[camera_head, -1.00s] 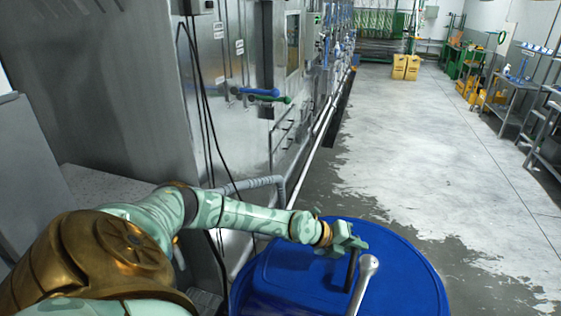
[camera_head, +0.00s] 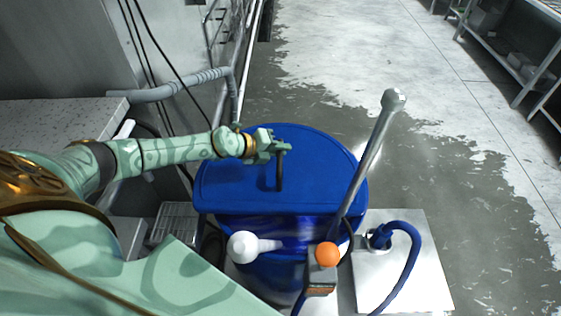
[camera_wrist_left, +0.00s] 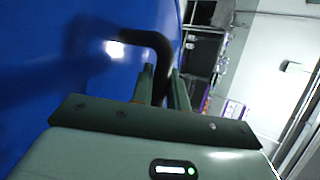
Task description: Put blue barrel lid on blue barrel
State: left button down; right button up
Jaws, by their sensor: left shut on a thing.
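The blue lid (camera_head: 325,165) is a wide disc with a black handle (camera_head: 280,172) standing up from it. It lies over the top of the blue barrel (camera_head: 262,272), whose side shows below the lid's near edge. I cannot tell whether the lid is seated on the rim. My left gripper (camera_head: 281,146) is shut on the handle's upper end. In the left wrist view the fingers (camera_wrist_left: 163,88) close on the bent black handle (camera_wrist_left: 150,39), with the lid's blue surface (camera_wrist_left: 50,85) to the left. My right gripper is not in view.
A metal pole (camera_head: 368,155) rises beside the barrel's right. An orange ball (camera_head: 327,254) and a white knob (camera_head: 242,247) stand in front. A metal plate (camera_head: 415,275) with a blue hose (camera_head: 409,255) lies right. Grey piping (camera_head: 185,86) runs behind. Open floor (camera_head: 440,145) lies beyond, at right.

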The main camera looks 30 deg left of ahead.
aim_at(291, 158)
pick_arm(q)
notch_tip(291, 158, down, 4)
jog(key=shift+w+r+b, duration=0.1)
jog(key=shift+b, duration=1.15)
jog(key=shift+r, duration=0.15)
jog(key=c, duration=1.8)
grip_release()
jog(key=shift+f, duration=0.25)
jog(key=o, duration=0.4)
jog(key=shift+o, duration=0.2)
jog(key=shift+r, duration=0.1)
